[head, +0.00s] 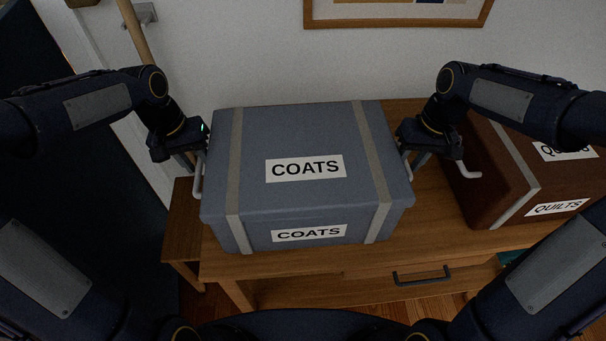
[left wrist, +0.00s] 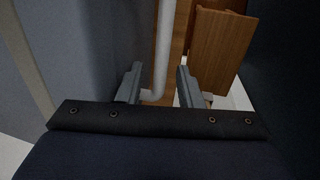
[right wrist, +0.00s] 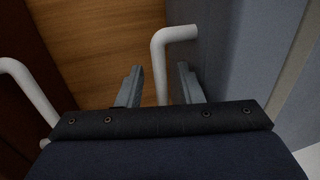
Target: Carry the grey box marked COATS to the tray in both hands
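The grey box marked COATS (head: 300,215) sits on a wooden dresser, with pale straps and a white handle at each end. My left gripper (head: 190,162) is at the box's left end. In the left wrist view its fingers (left wrist: 159,72) stand apart on either side of the white left handle (left wrist: 163,50), with gaps showing. My right gripper (head: 414,162) is at the right end. In the right wrist view its fingers (right wrist: 160,72) stand apart with the white right handle (right wrist: 160,60) between them. No tray shows in any view.
The wooden dresser (head: 215,262) has a dark drawer handle (head: 420,276). A brown box marked QUILTS (head: 480,195) stands close on the right, its white handle (head: 465,174) near my right gripper. A wall with a picture frame (head: 400,22) is behind.

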